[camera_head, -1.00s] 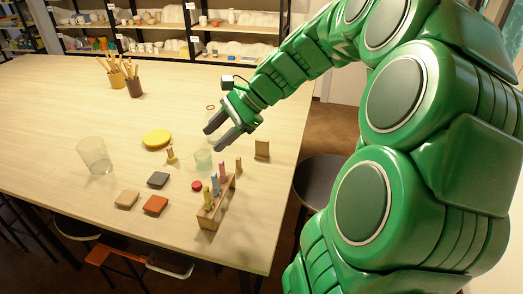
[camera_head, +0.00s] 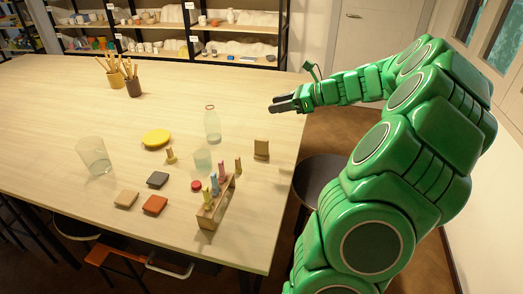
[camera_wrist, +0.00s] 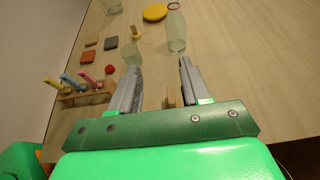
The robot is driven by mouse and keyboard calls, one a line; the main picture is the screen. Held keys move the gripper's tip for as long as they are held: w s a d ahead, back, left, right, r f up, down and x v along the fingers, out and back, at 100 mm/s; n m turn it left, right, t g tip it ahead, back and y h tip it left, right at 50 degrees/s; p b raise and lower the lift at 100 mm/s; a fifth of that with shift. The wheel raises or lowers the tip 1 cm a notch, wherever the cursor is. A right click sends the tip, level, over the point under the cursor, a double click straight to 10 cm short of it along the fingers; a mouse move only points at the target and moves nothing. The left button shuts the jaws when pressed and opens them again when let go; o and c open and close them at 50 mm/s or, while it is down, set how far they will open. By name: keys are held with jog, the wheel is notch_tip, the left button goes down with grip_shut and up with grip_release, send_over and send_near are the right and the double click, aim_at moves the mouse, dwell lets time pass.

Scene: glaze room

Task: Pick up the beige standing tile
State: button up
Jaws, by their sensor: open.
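The beige standing tile (camera_head: 262,149) stands upright near the right edge of the table in the head view. In the wrist view a small part of what looks like this tile (camera_wrist: 173,101) shows low between the fingers, mostly hidden by my gripper's mount. My gripper (camera_head: 273,104) is beyond the tile in the head view, apart from it and above the table's right edge. In the wrist view my gripper (camera_wrist: 160,66) has its fingers apart with nothing held.
A clear bottle (camera_head: 212,126), a glass (camera_head: 202,160) and a yellow disc (camera_head: 156,138) stand further left. Flat tiles lie at front left. A stool (camera_head: 318,182) is beside the table.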

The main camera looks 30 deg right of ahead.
send_near(255, 146)
jog(key=shift+w+a+f, duration=0.25)
jog(key=shift+w+f, duration=0.45)
jog(key=shift+w, duration=0.05)
jog(key=shift+w+a+f, duration=0.3)
jog(key=shift+r+x, duration=0.15)
jog(key=shift+x, duration=1.55)
jog(key=shift+r+x, duration=0.1)
jog(key=shift+x, duration=1.65)
jog(key=shift+w, duration=0.15)
grip_shut()
